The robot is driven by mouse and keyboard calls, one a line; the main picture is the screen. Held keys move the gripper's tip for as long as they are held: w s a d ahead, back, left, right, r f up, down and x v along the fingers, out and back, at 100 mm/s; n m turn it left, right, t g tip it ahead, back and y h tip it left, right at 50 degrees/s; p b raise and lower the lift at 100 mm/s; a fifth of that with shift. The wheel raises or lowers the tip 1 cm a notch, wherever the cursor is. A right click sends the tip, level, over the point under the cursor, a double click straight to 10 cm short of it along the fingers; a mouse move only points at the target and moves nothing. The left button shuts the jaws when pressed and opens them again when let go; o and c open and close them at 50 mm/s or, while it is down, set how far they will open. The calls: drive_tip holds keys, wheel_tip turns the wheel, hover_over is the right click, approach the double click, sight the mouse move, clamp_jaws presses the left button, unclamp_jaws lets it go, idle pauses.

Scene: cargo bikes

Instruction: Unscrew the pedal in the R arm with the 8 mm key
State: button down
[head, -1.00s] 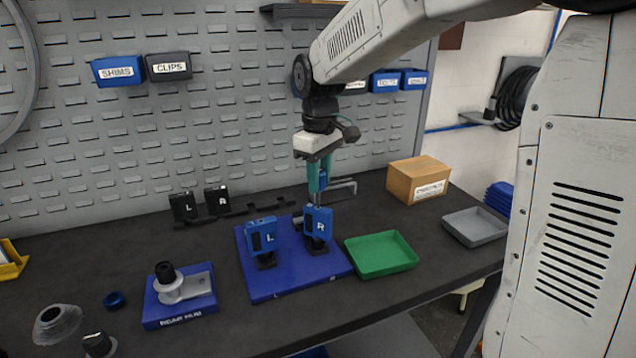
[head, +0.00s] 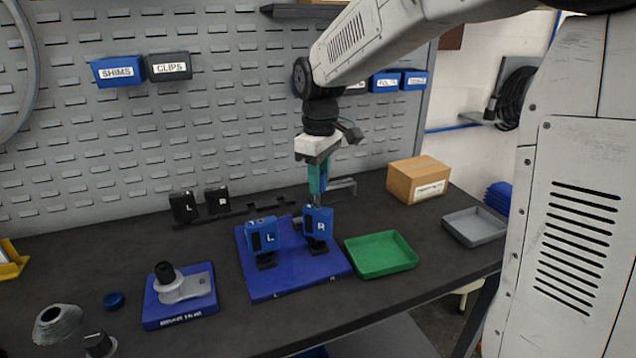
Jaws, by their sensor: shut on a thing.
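The R arm, a blue block marked R (head: 318,224), stands upright on the right side of the blue fixture plate (head: 290,283). A matching blue block marked L (head: 263,237) stands to its left. My gripper (head: 318,162) is above and just behind the R block, shut on the teal handle of a key (head: 318,178). The key points down, and its lower end is close to or behind the top of the R block. I cannot tell whether it is seated. The pedal in the R arm is not clearly distinguishable, and the key's size cannot be read.
A green tray (head: 381,272) is empty right of the plate, and a grey tray (head: 476,243) lies farther right. A cardboard box (head: 418,180) stands behind. Black L and R pieces (head: 217,200) stand at back left. A blue stand (head: 180,312) sits front left.

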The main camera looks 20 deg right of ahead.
drive_tip(key=n, duration=0.4)
drive_tip(key=shift+f, duration=0.1)
drive_tip(key=shift+n, duration=0.7)
drive_tip(key=n, duration=0.3)
drive_tip(key=shift+w, duration=0.1)
drive_tip(key=shift+r, duration=0.65)
drive_tip(key=shift+r, duration=0.1)
drive_tip(key=shift+r, duration=2.4)
